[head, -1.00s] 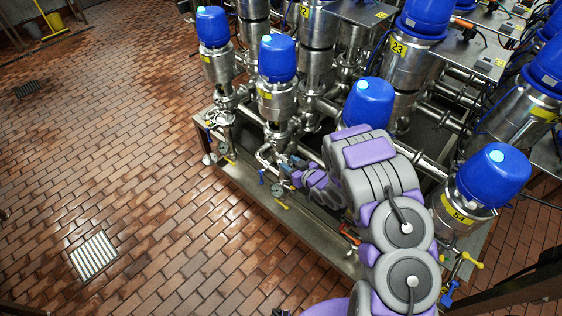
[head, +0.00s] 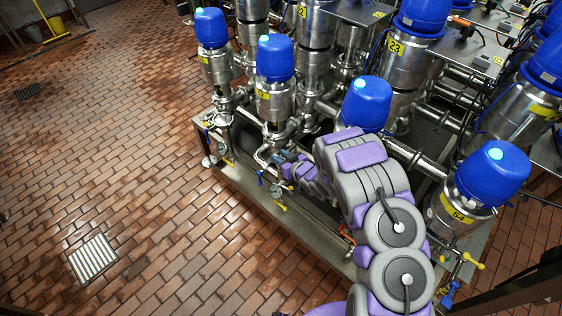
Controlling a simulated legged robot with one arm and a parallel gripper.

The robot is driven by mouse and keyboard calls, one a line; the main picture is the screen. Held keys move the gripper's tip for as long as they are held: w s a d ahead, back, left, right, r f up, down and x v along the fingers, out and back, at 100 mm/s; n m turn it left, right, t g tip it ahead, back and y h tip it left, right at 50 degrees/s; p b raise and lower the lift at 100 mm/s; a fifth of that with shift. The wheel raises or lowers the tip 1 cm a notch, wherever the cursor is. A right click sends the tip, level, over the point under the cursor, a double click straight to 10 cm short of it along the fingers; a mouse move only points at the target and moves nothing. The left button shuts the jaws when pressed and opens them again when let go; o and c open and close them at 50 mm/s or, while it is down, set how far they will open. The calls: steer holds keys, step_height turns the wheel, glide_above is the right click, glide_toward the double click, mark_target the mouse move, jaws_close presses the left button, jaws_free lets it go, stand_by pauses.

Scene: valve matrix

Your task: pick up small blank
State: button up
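I cannot make out a small blank for certain; it may be too small to tell apart or hidden by my arm. My gripper (head: 281,159) is at the far end of my grey and purple arm, low among the front pipes of the valve matrix. It is beside a curved steel pipe (head: 262,153) and above a round gauge (head: 275,191). The fingers are small and dark against the pipework, so I cannot see whether they are open, shut or holding anything.
Blue-topped steel valves (head: 274,58) stand close behind my gripper, with another blue-topped valve (head: 366,103) beside my arm. The brick floor (head: 130,150) to the left is largely clear, with a drain grate (head: 93,259).

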steer(key=shift+s+d, duration=0.1)
steer(key=shift+d, duration=0.35)
steer(key=shift+c, duration=1.4)
jaws_close()
steer(key=shift+a, duration=0.25)
steer(key=shift+a, duration=0.1)
steer(key=shift+r, duration=0.1)
